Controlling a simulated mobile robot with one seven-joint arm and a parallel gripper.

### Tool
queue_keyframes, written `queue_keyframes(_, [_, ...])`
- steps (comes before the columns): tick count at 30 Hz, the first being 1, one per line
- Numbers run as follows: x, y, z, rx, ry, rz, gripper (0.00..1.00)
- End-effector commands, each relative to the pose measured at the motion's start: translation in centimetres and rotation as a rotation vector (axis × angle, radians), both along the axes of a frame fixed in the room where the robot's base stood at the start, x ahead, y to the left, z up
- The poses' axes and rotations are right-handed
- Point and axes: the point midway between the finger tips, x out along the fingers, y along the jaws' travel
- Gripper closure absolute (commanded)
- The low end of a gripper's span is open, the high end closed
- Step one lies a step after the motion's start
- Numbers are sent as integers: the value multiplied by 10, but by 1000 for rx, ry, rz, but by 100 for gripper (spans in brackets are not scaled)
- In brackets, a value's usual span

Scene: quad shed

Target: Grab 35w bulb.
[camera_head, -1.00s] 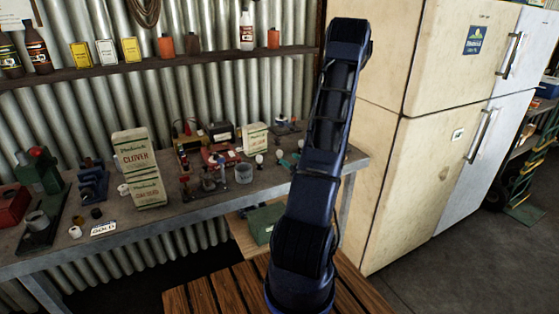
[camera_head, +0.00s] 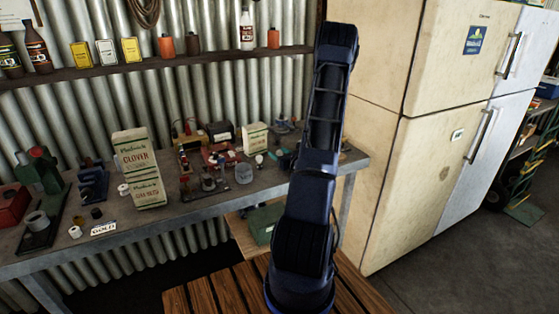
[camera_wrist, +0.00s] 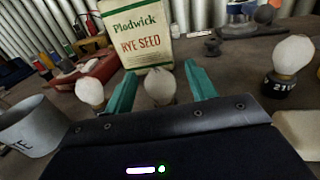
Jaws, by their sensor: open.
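My gripper (camera_wrist: 160,70) is open, with its two teal fingers low over the workbench. A white bulb (camera_wrist: 160,86) stands upright between the fingers in the wrist view; its base and any label are hidden by my gripper body. A third white bulb (camera_wrist: 293,55) stands at the right on a black base (camera_wrist: 278,88) with a partly readable "21" marking. I cannot read 35w on any bulb. In the head view one bulb (camera_head: 259,159) shows left of my arm.
A Rye Seed box (camera_wrist: 143,35) stands close behind the middle bulb. A grey tin mug (camera_wrist: 30,125) is at the left, near a red device (camera_wrist: 95,75). A pale block (camera_wrist: 298,130) lies at the right. The fridge (camera_head: 400,190) stands right of the workbench (camera_head: 200,205).

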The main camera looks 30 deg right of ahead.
Motion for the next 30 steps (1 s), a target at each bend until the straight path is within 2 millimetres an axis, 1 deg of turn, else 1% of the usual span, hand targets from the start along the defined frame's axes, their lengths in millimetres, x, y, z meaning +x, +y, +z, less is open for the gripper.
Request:
queue_keyframes(1, [7,1,0,-1,-2,0,44])
queue_keyframes(4, [15,2,0,-1,0,-1,44])
queue_keyframes(11, [17,3,0,-1,0,-1,44])
queue_keyframes(12, [17,3,0,-1,0,-1,52])
queue_keyframes(14, [17,3,0,-1,0,-1,64])
queue_keyframes(18, [17,3,0,0,0,-1,91])
queue_keyframes(19, [17,3,0,0,0,-1,92])
queue_keyframes(26, [17,3,1,-1,0,-1,93])
queue_keyframes(30, [17,3,5,-1,-1,-1,93])
